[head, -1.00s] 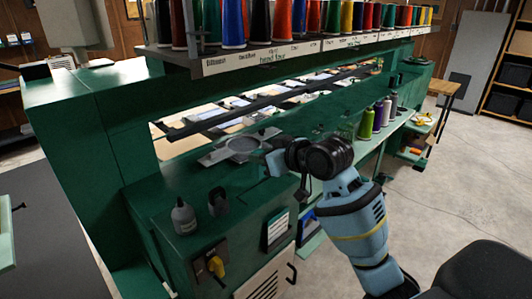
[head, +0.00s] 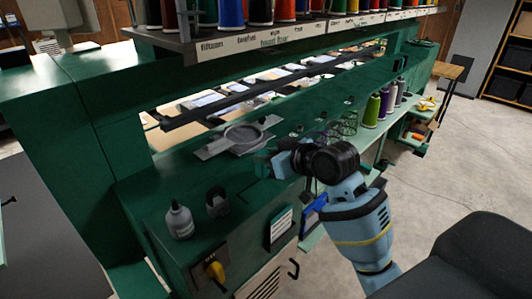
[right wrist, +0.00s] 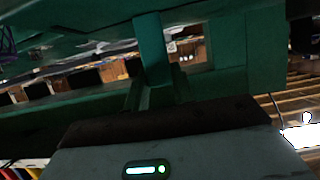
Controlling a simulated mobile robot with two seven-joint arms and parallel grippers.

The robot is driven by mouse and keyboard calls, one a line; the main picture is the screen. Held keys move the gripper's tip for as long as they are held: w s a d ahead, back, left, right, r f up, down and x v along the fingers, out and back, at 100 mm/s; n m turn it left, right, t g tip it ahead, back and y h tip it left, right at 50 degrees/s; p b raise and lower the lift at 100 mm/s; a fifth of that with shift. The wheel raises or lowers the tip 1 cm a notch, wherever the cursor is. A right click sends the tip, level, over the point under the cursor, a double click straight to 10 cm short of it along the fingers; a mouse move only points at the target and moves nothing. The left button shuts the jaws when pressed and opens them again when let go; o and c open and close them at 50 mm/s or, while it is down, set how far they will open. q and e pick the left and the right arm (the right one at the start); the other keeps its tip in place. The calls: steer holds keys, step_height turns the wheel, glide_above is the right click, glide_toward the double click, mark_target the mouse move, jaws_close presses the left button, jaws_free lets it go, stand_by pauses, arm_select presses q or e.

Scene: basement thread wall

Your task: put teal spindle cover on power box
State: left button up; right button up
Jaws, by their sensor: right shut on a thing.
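My right gripper (head: 272,164) reaches in from the right over the green machine's bed. It is shut on a small teal piece (head: 262,166), which looks like the teal spindle cover; my gripper hides part of it. In the right wrist view a teal upright piece (right wrist: 150,48) stands beyond the gripper's body, in dim light. The power box (head: 207,275), with a yellow rotary knob, is on the machine's front, below and left of my right gripper. My left gripper is not in view.
A grey bottle (head: 180,222) and a dark open holder (head: 217,203) stand on the green top above the power box. A grey round hoop (head: 243,138) lies behind my gripper. Thread cones (head: 372,110) stand to the right. Open floor lies at the right.

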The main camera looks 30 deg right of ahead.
steer(key=shift+s, duration=0.35)
steer(key=shift+f, duration=0.1)
steer(key=o, duration=1)
steer(key=shift+w, duration=0.1)
steer(key=shift+c, duration=0.2)
steer(key=shift+r, duration=0.25)
steer(key=v, duration=1.2)
steer(key=shift+f, duration=0.2)
